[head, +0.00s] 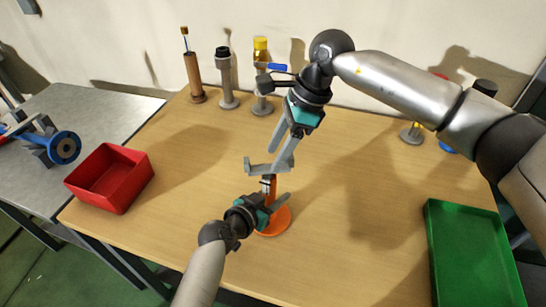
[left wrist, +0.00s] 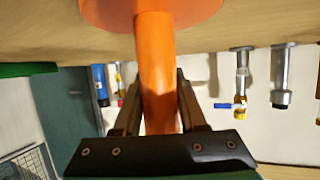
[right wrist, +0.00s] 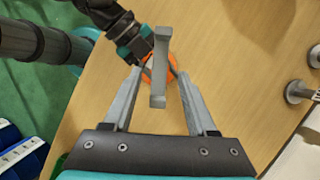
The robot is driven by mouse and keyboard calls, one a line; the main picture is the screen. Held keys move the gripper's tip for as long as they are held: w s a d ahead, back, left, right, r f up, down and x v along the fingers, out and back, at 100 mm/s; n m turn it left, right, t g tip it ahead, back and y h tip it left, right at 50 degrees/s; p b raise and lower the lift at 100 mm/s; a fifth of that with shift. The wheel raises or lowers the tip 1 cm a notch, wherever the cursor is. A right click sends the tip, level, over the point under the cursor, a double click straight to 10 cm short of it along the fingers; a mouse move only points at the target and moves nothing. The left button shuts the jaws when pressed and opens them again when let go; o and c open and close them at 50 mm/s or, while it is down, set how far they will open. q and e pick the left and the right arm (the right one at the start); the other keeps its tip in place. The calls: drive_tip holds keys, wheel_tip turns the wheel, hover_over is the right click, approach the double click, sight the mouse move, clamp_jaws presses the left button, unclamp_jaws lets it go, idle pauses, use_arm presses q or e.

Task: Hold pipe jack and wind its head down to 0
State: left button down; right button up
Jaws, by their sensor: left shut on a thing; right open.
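The pipe jack stands upright on the wooden table, with an orange round base (head: 274,222) and a grey forked head (head: 262,168) on top. My left gripper (head: 270,205) is shut on the jack's orange post (left wrist: 157,75), low down near the base. My right gripper (head: 282,150) comes from above and is open, its fingers beside the head. In the right wrist view the grey head (right wrist: 160,65) lies between the spread fingers, and I cannot tell whether they touch it. The screw below the head is mostly hidden.
A red bin (head: 110,178) stands at the table's left and a green tray (head: 470,255) at its right. Several fittings on stands, including a brown one (head: 194,78), line the back. A grey side table (head: 75,110) holds a blue-wheeled tool (head: 64,147). The table around the jack is clear.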

sight(269, 164)
drive_tip(key=shift+x, duration=1.2)
clamp_jaws()
